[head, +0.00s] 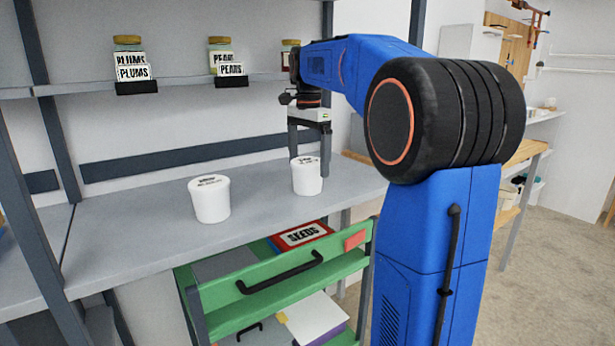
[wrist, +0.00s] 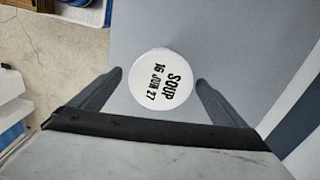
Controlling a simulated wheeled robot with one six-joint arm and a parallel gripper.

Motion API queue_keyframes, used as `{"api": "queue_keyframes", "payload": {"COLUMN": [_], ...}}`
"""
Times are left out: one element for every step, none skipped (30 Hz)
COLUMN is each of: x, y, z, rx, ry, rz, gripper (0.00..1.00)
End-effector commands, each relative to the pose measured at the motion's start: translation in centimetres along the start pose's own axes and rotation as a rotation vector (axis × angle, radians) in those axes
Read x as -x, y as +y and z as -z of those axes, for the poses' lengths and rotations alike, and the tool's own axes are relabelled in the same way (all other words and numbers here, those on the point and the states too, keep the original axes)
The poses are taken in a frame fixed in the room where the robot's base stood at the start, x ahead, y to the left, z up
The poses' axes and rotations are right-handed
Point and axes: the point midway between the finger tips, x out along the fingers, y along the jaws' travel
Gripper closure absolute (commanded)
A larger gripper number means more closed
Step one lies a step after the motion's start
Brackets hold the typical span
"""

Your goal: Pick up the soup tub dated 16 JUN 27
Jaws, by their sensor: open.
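The soup tub dated 16 JUN 27 is a white round tub (head: 307,177) standing upright on the grey shelf (head: 262,210), the right one of two. In the wrist view its lid (wrist: 161,82) faces the camera and reads "SOUP 16 JUN 27". My gripper (head: 309,156) points down over this tub. In the wrist view its two fingers (wrist: 160,88) are open, one on each side of the lid, with a gap showing on both sides. Whether the fingers reach below the lid's rim is hard to tell.
A second white tub (head: 209,200) stands to the left on the same shelf; its lid print is too small to read. A green cart (head: 262,290) holding a SEEDS packet (head: 301,236) stands in front.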

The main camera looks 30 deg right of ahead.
Motion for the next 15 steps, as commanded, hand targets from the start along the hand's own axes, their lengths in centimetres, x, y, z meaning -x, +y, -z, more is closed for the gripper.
{"api": "queue_keyframes", "payload": {"x": [-0.2,-0.3,-0.5,-0.8,-1.1,-1.6,-2.0,-2.5,-3.1,-3.5,-3.8,-4.3,-4.6,-4.8,-5.1], "y": [0.0,0.0,0.0,0.0,0.0,0.0,0.0,-0.1,-0.1,-0.1,-0.1,-0.1,-0.1,-0.1,-0.1], "z": [0.0,0.0,0.0,-0.1,-0.1,-0.1,-0.1,-0.1,-0.2,-0.2,-0.2,-0.2,-0.2,-0.2,-0.2], "rx": [0.0,0.0,0.0,0.0,0.0,0.0,0.0,0.0,0.001,0.001,0.0,0.0,0.0,0.0,0.0], "ry": [0.0,0.0,0.0,0.0,0.0,-0.001,-0.001,-0.001,-0.001,-0.001,-0.001,-0.001,-0.001,-0.001,0.0], "rz": [0.0,-0.001,-0.001,-0.001,-0.001,-0.001,-0.002,-0.002,-0.002,-0.002,-0.002,-0.001,-0.001,-0.001,-0.001], "gripper": [0.04,0.04,0.04,0.04,0.04,0.04,0.04,0.04,0.04,0.04,0.04,0.04,0.04,0.04,0.04]}}
